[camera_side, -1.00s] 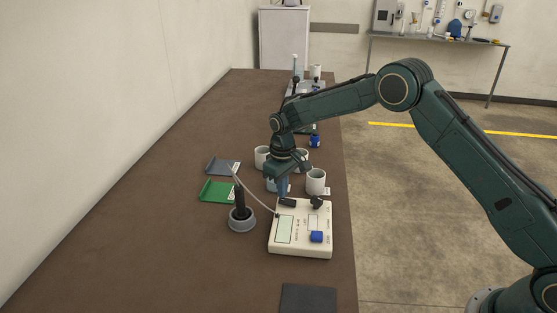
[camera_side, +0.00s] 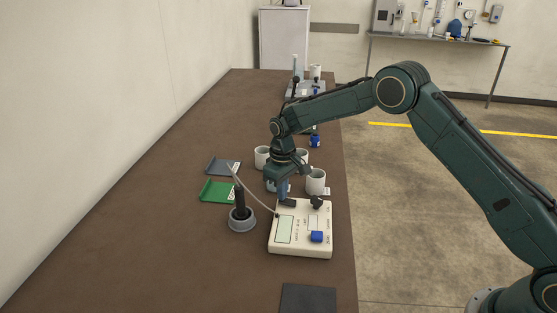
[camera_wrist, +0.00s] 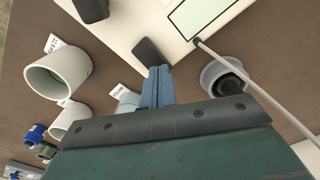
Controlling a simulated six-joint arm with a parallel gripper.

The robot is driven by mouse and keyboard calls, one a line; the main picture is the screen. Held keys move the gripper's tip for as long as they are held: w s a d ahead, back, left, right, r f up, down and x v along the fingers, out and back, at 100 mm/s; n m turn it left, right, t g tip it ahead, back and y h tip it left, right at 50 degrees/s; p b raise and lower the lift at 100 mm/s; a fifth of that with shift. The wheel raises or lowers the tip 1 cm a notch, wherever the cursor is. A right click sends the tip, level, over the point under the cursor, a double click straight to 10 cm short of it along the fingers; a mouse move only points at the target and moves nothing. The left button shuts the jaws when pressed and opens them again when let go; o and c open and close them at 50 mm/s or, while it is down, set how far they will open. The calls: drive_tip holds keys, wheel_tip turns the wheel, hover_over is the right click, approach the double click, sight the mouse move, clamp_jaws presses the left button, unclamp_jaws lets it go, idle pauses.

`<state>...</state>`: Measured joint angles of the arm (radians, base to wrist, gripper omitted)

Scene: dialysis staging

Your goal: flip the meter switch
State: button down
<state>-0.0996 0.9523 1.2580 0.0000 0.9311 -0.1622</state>
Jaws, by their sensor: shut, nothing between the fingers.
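The meter (camera_side: 285,249) is a cream box with a pale display (camera_side: 285,229), lying flat on the brown table; part of it shows in the wrist view (camera_wrist: 133,22). On its far edge are a dark rocker-like switch (camera_side: 288,203) and a black knob (camera_side: 316,202). The wrist view shows the dark switch (camera_wrist: 148,50) just beyond my blue fingertips and the knob (camera_wrist: 91,8) at the upper left. My gripper (camera_side: 283,198) points down at the switch, shut and empty; its tips (camera_wrist: 160,72) appear at or very near it. Contact cannot be told.
A probe in a round grey holder (camera_side: 241,224) stands left of the meter, its cable running to the meter. White cups (camera_side: 316,184) stand behind it. Green (camera_side: 215,191) and grey (camera_side: 222,166) trays lie at left. A dark mat (camera_side: 308,299) lies in front.

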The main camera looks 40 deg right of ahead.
drive_tip(key=shift+f, duration=0.35)
idle(0.3)
drive_tip(key=shift+r, duration=3.55)
